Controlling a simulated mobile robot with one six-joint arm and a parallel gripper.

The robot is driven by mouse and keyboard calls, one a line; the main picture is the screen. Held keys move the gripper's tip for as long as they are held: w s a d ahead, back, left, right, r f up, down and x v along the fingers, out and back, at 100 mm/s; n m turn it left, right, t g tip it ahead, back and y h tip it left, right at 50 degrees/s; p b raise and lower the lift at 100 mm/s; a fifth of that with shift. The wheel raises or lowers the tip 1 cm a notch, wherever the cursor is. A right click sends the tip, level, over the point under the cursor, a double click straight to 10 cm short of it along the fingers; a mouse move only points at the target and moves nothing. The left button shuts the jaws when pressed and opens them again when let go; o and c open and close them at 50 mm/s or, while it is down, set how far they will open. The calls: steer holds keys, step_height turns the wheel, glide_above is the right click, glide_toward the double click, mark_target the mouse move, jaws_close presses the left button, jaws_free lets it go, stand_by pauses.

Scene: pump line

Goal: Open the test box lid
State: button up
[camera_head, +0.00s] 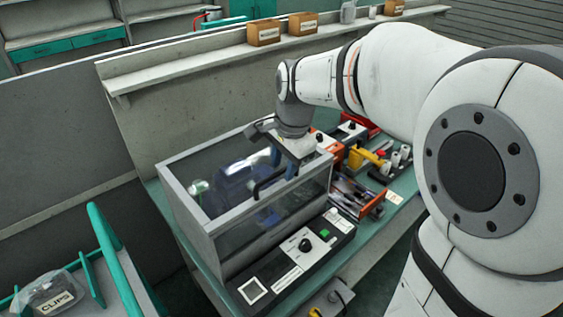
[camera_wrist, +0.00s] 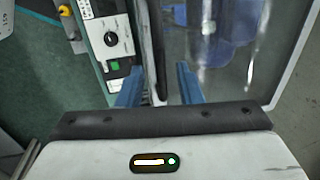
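The test box (camera_head: 200,232) is a grey-framed case with clear panels on the bench. Its clear lid (camera_head: 215,155) lies flat across the top and looks closed. A black handle bar (camera_head: 268,184) stands near the lid's front edge. My gripper (camera_head: 284,166) is above that edge, pointing down. In the wrist view, the blue fingers of my gripper (camera_wrist: 158,84) are apart, with the black bar (camera_wrist: 150,45) running up between them. Gaps seem to show beside the bar, so I see no clear grip. A blue pump-like object (camera_head: 237,180) shows dimly inside the box.
A control panel (camera_head: 290,262) with a black knob and green button lies along the box's front. Tools and a tray (camera_head: 358,195) crowd its right side. A shelf (camera_head: 200,62) with small boxes runs behind.

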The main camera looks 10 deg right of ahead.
jaws_close()
steer(key=shift+a, duration=0.1)
stand_by(0.3)
